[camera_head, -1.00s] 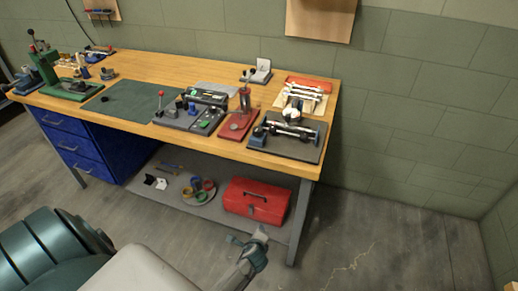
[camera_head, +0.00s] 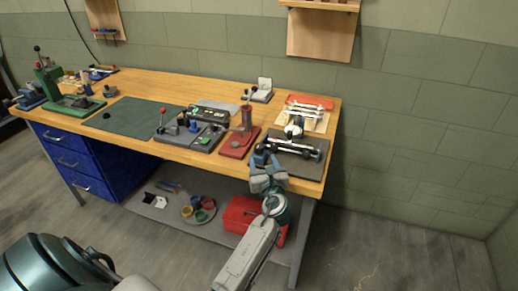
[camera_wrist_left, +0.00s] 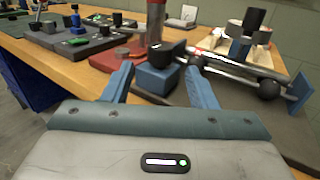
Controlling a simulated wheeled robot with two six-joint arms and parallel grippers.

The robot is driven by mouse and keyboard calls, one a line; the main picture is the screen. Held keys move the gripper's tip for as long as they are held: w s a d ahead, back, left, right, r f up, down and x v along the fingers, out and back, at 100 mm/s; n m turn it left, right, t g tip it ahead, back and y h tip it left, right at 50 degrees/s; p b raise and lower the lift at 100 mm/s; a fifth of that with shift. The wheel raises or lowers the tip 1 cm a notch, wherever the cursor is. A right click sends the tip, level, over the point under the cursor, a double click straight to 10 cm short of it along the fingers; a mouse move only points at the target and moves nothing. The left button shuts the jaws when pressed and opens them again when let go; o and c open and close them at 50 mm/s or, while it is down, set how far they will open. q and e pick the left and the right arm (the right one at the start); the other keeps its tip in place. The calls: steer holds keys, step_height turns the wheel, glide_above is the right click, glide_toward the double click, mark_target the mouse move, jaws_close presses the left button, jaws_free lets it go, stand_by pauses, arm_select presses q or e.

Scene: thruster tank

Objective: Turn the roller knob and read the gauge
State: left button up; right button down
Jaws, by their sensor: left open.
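A roller fixture with a shiny rod (camera_head: 295,146) and black round parts sits on a dark plate (camera_head: 315,166) at the bench's right end. In the left wrist view the rod (camera_wrist_left: 228,70) runs between blue end pieces, with a black end knob (camera_wrist_left: 167,53) at its left, above a blue block (camera_wrist_left: 155,80). A pale round part (camera_head: 294,131), possibly the gauge, stands behind the rod; no reading is legible. My left gripper (camera_head: 264,163) is open at the bench's front edge. In its wrist view its blue fingers (camera_wrist_left: 160,84) stand either side of the blue block, apparently empty.
A red stand (camera_head: 238,143) with an upright cylinder is just left of the fixture. Grey control boxes (camera_head: 200,135) and a green mat (camera_head: 135,117) lie farther left. A red toolbox (camera_head: 238,214) is on the shelf below. Floor on the right is clear.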

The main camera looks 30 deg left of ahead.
mark_target(260, 153)
arm_select(q)
steer(key=x, duration=0.7)
steer(key=shift+w+a+f+p, duration=0.1)
steer(key=shift+w+p, duration=0.05)
steer(key=shift+p, duration=0.25)
steer(key=c, duration=0.9)
